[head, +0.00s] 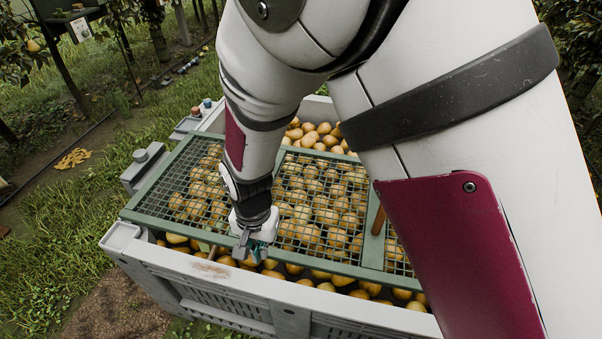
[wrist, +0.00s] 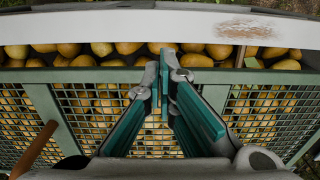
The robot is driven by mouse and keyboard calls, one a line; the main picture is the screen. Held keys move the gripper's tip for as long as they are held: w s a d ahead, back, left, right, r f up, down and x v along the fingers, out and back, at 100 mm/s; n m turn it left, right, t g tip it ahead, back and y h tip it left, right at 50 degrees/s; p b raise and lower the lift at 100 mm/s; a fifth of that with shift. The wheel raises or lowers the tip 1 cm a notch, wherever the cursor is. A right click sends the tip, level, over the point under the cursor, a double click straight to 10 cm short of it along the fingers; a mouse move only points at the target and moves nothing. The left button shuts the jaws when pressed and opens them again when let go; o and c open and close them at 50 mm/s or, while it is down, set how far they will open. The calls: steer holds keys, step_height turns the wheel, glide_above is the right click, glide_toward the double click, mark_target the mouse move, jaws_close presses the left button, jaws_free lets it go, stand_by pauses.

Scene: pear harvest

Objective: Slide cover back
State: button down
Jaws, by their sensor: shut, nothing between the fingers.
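The cover (head: 160,219) is a green frame with wire mesh lying over the grey crate of pears. Its front rail also runs across the wrist view (wrist: 262,77). Pears show uncovered along the front and back of the crate. A brown wooden handle (head: 378,221) stands at the cover's right part and shows at lower left in the wrist view (wrist: 36,150). My gripper (head: 243,250) points down at the cover's front rail. In the wrist view its teal-padded fingers (wrist: 165,62) are shut and empty, tips over the rail. I cannot tell whether they touch it.
The grey crate's front wall (head: 190,268) runs along the near side, with a brown worn patch on its rim. Pears (head: 318,135) lie at the back opening. A grey box-like fitting (head: 146,163) sits at the crate's left side. Grass and trees surround it.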

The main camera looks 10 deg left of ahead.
mark_target(290, 206)
steer(key=f, duration=0.4)
steer(key=f+b, duration=0.1)
steer(key=f, duration=0.4)
steer(key=s+f, duration=0.1)
steer(key=f, duration=0.3)
steer(key=shift+a+f+b, duration=0.2)
steer(key=shift+f+b, duration=0.15)
steer(key=shift+b, duration=0.05)
steer(key=shift+w+r, duration=0.15)
steer(key=shift+w, duration=0.85)
steer(key=shift+w+r, duration=0.15)
steer(key=shift+w, duration=0.85)
steer(key=w+b, duration=0.2)
steer(key=w, duration=0.4)
steer(key=w+b, duration=0.3)
steer(key=w, duration=0.4)
steer(key=w+d+b, duration=0.1)
steer(key=w+b, duration=0.1)
steer(key=w, duration=0.5)
steer(key=shift+w+f+b, duration=0.1)
steer(key=shift+w+b, duration=0.1)
steer(key=shift+b, duration=0.15)
